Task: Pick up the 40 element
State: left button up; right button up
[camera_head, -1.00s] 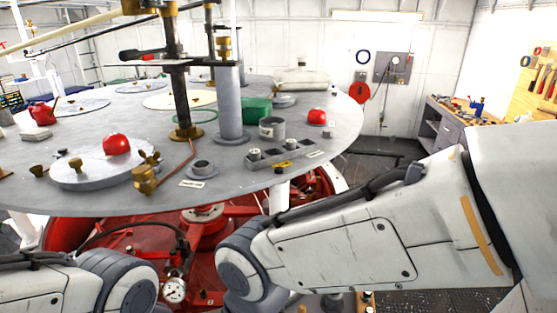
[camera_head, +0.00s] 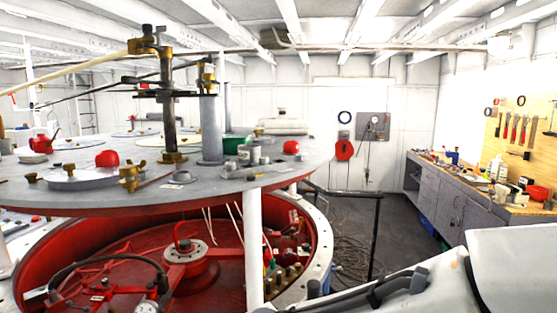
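I cannot tell which part is the 40 element; no number can be read in this view. A raised grey round table (camera_head: 215,183) carries several small parts. Near its right side stand a grey cylinder (camera_head: 244,154) and a low rack-like piece (camera_head: 258,167) with small parts. A small grey ring-shaped part (camera_head: 181,175) sits near the front edge. Neither gripper is in view. Only a white link of my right arm shows at the lower right.
The table has red domes (camera_head: 291,147), a central post (camera_head: 168,120) and a thick grey column (camera_head: 211,130). Below is an open red well (camera_head: 210,265). A dark railing (camera_head: 376,235) stands right of it. A workbench (camera_head: 450,200) lines the right wall, with floor between.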

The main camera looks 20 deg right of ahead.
aim_at(263, 161)
jog(key=z, duration=2.2)
jog(key=i, duration=4.2)
jog(key=u, duration=4.3)
jog(key=i, duration=0.95)
